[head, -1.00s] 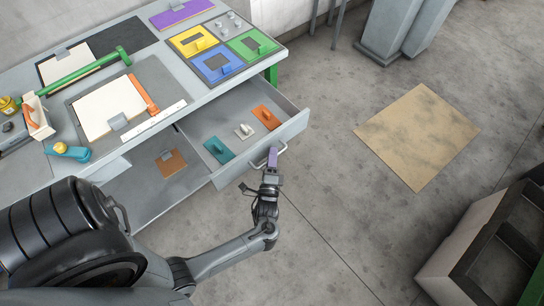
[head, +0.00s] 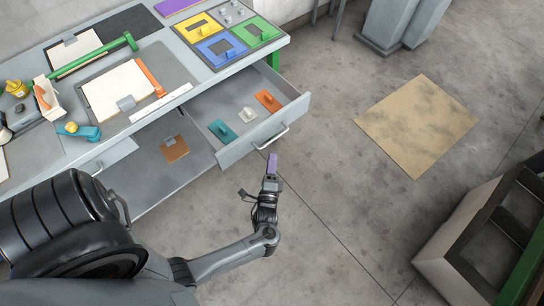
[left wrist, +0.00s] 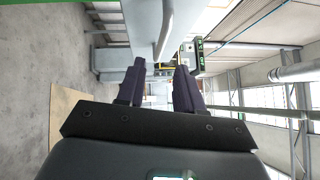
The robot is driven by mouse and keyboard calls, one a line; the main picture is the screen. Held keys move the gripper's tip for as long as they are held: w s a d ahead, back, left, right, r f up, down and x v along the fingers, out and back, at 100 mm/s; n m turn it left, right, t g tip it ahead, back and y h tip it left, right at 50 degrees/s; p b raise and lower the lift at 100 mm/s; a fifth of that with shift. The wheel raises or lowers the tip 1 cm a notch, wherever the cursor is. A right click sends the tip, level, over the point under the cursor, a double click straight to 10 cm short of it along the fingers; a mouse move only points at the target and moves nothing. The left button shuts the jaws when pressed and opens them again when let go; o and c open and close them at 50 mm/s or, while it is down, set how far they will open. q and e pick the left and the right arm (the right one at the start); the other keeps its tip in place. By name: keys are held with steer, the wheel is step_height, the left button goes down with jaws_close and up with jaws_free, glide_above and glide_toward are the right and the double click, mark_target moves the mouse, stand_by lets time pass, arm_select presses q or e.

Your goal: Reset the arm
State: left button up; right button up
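My left gripper (head: 272,158) is in front of the open drawer (head: 224,107), just below and apart from its handle (head: 270,137). In the left wrist view its two dark purple fingers (left wrist: 160,68) stand apart with nothing between them, so it is open. A grey bar, probably the handle (left wrist: 165,30), runs just beyond the fingers in that view. The drawer holds a teal tool (head: 222,131), a small white one (head: 247,114) and an orange one (head: 268,100). My right gripper is not in view.
The workbench (head: 150,135) carries a green bar (head: 92,56), coloured trays (head: 227,45) and white sheets (head: 117,90). A brown piece (head: 174,149) lies below the bench top. A tan mat (head: 416,125) lies on open floor; a dark-topped bin (head: 480,235) stands at lower right.

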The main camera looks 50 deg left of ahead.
arm_select(q)
steer(key=shift+s+d, duration=0.5)
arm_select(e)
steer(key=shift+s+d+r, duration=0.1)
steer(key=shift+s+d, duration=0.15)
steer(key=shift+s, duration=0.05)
arm_select(q)
steer(key=shift+w+a, duration=0.1)
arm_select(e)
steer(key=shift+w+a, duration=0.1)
